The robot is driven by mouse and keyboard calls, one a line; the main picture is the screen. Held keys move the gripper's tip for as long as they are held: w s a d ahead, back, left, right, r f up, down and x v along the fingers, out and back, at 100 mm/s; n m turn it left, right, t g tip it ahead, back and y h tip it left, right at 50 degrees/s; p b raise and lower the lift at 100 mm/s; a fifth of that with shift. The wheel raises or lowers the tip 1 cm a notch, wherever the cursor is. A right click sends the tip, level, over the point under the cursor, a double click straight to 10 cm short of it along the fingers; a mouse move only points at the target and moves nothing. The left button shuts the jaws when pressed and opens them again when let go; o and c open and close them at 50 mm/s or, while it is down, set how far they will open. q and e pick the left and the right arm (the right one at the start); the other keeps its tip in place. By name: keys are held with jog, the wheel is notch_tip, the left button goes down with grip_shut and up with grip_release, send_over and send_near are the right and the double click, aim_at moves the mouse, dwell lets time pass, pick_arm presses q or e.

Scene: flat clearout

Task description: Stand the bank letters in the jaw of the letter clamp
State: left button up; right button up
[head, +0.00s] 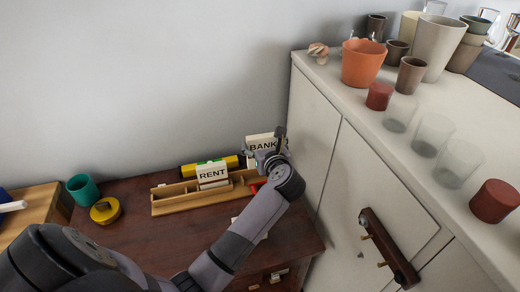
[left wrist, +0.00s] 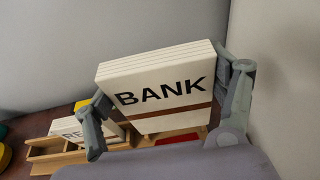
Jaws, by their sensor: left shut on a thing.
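The bank letters (head: 259,142) are a cream block marked BANK. They are upright, slightly tilted, between the two fingers of my left gripper (head: 274,153), at the right end of the desk. In the left wrist view the letters (left wrist: 155,88) fill the middle, one finger at each side. A long wooden holder with compartments (head: 180,208) lies below and left of them. A red part (head: 257,187) shows near its right end, partly behind my arm. I cannot tell which part is the clamp jaw, nor whether the letters touch the holder. My right gripper is not in view.
A RENT block (head: 212,173) stands in the holder. A yellow-green roll (head: 200,167) lies behind it. A teal cup (head: 83,188) and yellow round item (head: 104,211) stand at left. A white cabinet (head: 335,165) with pots on top borders the desk on the right.

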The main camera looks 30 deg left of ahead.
pick_arm(q)
jog(key=a, duration=0.1)
jog(key=w+a+f, duration=0.1)
jog(key=shift+w+a+f+n, duration=0.3)
jog(key=shift+a, duration=0.1)
notch_tip(320, 180, down, 5)
jog(key=b, duration=0.4)
dwell(1.6)
jog(key=shift+f+b, duration=0.6)
jog(key=shift+f, duration=0.25)
jog(key=shift+f+b, duration=0.4)
jog(key=shift+f, duration=0.15)
jog(key=shift+f, duration=0.3)
